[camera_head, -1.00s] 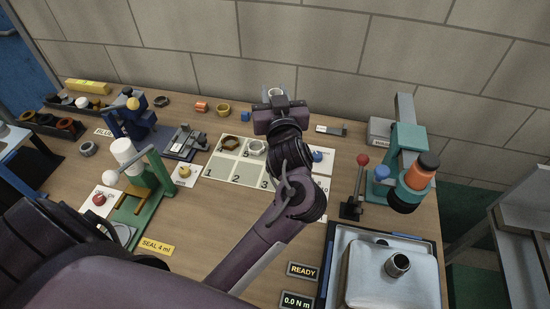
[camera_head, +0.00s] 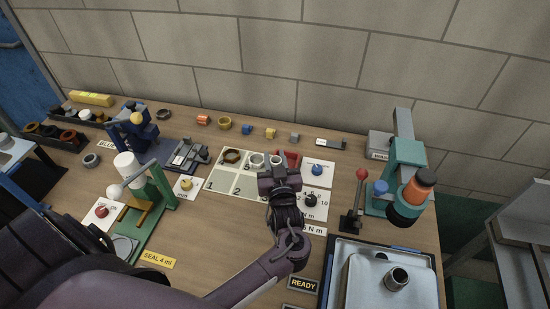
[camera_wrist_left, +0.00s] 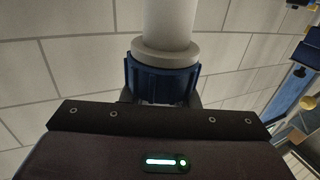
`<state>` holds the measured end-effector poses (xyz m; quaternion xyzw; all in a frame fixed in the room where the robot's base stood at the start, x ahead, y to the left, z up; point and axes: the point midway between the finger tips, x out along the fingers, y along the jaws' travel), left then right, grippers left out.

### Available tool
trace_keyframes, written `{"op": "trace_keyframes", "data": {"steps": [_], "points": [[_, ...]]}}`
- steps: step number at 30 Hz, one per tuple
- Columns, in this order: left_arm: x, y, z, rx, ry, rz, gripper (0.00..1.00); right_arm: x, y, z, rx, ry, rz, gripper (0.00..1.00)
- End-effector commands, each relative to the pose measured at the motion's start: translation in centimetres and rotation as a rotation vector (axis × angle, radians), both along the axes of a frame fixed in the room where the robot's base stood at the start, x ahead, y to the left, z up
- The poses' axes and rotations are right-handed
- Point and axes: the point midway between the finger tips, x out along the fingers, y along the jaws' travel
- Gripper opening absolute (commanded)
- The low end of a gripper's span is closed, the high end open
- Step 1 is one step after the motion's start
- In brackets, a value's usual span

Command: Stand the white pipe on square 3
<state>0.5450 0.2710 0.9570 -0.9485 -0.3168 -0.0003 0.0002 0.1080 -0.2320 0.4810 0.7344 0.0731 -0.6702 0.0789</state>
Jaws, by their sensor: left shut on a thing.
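My left gripper (camera_head: 279,172) is shut on the white pipe (camera_wrist_left: 168,18). In the left wrist view the pipe has a pale collar and a ribbed blue part (camera_wrist_left: 162,80) between the fingers. The numbered board (camera_head: 222,185) lies under and left of the gripper. Square 3 (camera_head: 263,195) is in its front row, just left of my wrist. The gripper is over the board's right side; its height is unclear. My right gripper is out of view.
A brown ring (camera_head: 232,156) and a white ring (camera_head: 256,160) sit on the board's back row. A red object (camera_head: 292,157) is just behind the gripper. Dial cards (camera_head: 318,169) lie to the right. A green press (camera_head: 160,190) stands left.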

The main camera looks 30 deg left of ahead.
Motion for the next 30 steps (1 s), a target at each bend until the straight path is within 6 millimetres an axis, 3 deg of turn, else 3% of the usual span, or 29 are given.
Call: {"op": "trace_keyframes", "data": {"steps": [10, 11, 15, 26, 30], "points": [[0.0, 0.0, -0.5, -0.001, -0.001, 0.001, 0.00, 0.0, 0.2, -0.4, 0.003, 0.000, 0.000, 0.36], [0.0, 0.0, -0.3, 0.000, 0.000, 0.001, 0.31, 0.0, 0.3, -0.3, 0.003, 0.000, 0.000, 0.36], [0.0, 0.0, -0.3, -0.001, 0.001, 0.001, 0.49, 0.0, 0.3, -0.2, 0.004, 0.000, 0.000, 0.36], [-0.1, -0.1, 0.2, 0.000, 0.000, 0.000, 0.49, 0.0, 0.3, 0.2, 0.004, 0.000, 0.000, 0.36], [-1.8, -1.3, -0.3, -0.003, 0.001, 0.000, 0.49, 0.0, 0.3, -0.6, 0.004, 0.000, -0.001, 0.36]]}}
